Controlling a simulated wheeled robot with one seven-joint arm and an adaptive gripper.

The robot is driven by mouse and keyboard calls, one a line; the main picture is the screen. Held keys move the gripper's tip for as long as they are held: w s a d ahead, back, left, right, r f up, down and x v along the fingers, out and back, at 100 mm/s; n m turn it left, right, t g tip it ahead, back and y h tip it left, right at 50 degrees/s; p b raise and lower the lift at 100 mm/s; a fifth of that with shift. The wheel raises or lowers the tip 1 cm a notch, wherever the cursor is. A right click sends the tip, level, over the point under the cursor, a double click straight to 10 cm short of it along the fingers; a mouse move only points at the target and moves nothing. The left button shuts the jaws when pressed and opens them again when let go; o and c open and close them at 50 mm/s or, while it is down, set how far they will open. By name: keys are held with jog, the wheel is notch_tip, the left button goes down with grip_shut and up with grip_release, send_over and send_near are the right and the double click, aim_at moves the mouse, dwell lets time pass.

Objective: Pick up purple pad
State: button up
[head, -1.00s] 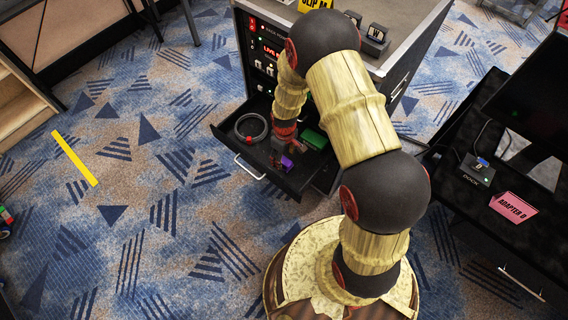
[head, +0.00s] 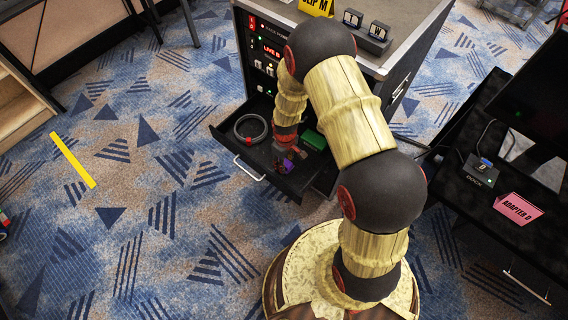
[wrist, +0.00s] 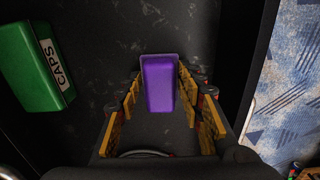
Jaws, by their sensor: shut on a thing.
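The purple pad (wrist: 160,85) is a small block with a wider base, seen between the fingers of my gripper (wrist: 160,98) in the wrist view. My gripper is shut on it. In the head view the purple pad (head: 288,166) is a small patch, partly hidden by my gripper (head: 283,159) in the open drawer (head: 226,135). The wrist view does not clearly show whether the pad is clear of the drawer floor.
A green box labelled CAPS (wrist: 38,68) lies left of the pad in the wrist view. A coiled dark cable (head: 251,129) lies in the drawer's left part. The drawer's front edge and handle (head: 249,168) face carpet (head: 150,220). A pink ADAPTER D card (head: 518,208) stands at the right.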

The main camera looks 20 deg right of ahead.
jog(key=c, duration=0.3)
jog(key=shift+r, duration=0.1)
jog(key=shift+c, duration=0.2)
jog(key=shift+r+p, duration=0.35)
jog(key=shift+r, duration=0.05)
notch_tip(320, 180, up, 2)
jog(key=shift+r+p, duration=0.15)
jog(key=shift+p, duration=0.55)
jog(key=s+r+p, duration=0.5)
jog(key=s+r, duration=0.4)
jog(key=s, duration=0.5)
jog(key=shift+r+p, duration=0.35)
